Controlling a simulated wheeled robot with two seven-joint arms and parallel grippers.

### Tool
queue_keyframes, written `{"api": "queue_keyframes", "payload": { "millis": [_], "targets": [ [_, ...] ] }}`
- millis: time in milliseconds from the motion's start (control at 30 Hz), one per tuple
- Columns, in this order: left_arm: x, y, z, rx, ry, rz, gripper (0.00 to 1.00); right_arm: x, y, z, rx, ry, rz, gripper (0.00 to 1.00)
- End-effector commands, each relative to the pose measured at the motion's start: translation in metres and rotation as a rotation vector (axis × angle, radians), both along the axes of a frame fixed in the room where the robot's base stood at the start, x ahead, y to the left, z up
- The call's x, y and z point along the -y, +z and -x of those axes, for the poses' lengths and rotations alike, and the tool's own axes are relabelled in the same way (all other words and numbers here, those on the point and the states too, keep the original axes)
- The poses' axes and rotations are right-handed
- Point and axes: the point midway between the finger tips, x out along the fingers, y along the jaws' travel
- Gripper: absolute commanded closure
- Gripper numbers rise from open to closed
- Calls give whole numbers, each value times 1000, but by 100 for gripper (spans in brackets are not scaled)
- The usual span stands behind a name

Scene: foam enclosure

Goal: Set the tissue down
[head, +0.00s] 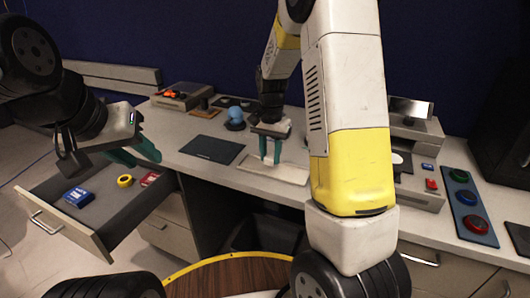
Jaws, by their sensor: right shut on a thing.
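My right gripper (270,160) points down over a pale flat mat (290,174) on the counter. Its teal fingers are closed on the tissue, which is small and pale and hard to make out between them. I cannot tell whether the tissue touches the mat. My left gripper (141,158) is at the left, above the open drawer, with its teal fingers apart and nothing seen between them.
The open drawer (100,235) holds a blue box (79,197), a yellow tape roll (125,181) and a red item (149,178). A dark mat (211,149) and a blue ball-shaped object (235,115) are on the counter. A button panel (468,205) lies right.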

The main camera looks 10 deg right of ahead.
Motion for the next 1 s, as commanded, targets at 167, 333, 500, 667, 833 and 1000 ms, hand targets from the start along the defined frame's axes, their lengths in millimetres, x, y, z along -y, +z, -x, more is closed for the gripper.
{"api": "queue_keyframes", "payload": {
  "millis": [167,333,500,667,833,1000],
  "targets": [
    [0,0,0,0,0,0,64,12,-2,-7,0,-3,0,100],
    [0,0,0,0,0,0,64,13,-28,-7,-6,0,0,100],
    [0,0,0,0,0,0,64,13,-37,-8,-1,0,-1,100],
    [0,0,0,0,0,0,64,12,-37,-8,-1,0,-1,100],
    [0,0,0,0,0,0,64,12,-40,-8,-1,0,-1,59],
    [0,0,0,0,0,0,64,12,-39,-8,-1,0,-1,47]
  ]
}}
